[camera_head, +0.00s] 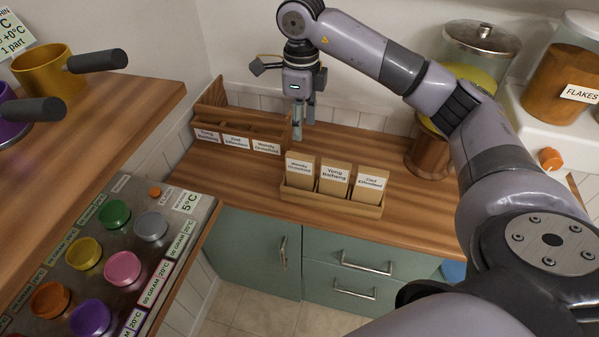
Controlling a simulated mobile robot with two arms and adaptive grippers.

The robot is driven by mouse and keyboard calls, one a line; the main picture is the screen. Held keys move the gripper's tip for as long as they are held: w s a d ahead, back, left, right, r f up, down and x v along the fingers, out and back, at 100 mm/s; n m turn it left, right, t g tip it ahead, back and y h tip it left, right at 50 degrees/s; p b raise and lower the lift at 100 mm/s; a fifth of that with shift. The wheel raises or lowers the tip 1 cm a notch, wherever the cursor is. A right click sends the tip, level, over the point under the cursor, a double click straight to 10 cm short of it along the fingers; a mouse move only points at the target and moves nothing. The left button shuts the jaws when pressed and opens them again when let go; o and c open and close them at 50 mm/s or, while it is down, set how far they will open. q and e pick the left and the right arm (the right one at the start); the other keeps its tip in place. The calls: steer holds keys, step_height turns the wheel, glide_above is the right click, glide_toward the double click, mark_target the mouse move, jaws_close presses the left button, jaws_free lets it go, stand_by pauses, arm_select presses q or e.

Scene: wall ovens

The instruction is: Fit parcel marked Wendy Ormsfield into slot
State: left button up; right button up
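The parcel marked Wendy Ormsfield (299,176) is a brown packet with a white label. It stands upright at the left end of a small wooden tray (330,204). A wooden slot rack (225,117) stands behind and to the left on the same counter. Its front labels seem to show Wendy Ormsfield at the right (267,147), with two other names to the left. My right gripper (304,120) points down above the counter, behind the tray and near the rack's right end. Its two fingers show apart with nothing between them. My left gripper is not in view.
Two other labelled parcels, a middle one (334,179) and a right one (369,187), share the tray. A copper-coloured container (428,155) and a lidded jar (480,45) stand at the right. A panel of coloured knobs (122,268) is at the lower left. Bare counter surrounds the tray.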

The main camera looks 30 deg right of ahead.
steer(key=p, duration=0.1)
glide_above(300, 155)
steer(key=f, duration=0.3)
steer(key=s+f, duration=0.1)
steer(key=f, duration=0.1)
steer(key=shift+a, duration=0.2)
steer(key=shift+f+p, duration=0.35)
steer(key=shift+f, duration=0.1)
steer(key=shift+w+f+p, duration=0.1)
steer(key=shift+f+p, duration=0.2)
steer(key=shift+p, duration=0.05)
steer(key=f, duration=0.1)
steer(key=f+p, duration=0.2)
steer(key=shift+w+d+f, duration=0.2)
steer(key=shift+w+f, duration=0.1)
steer(key=shift+f, duration=0.55)
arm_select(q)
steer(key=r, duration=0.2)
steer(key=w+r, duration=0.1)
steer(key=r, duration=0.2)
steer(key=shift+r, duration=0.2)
arm_select(e)
steer(key=shift+c, duration=0.6)
jaws_close()
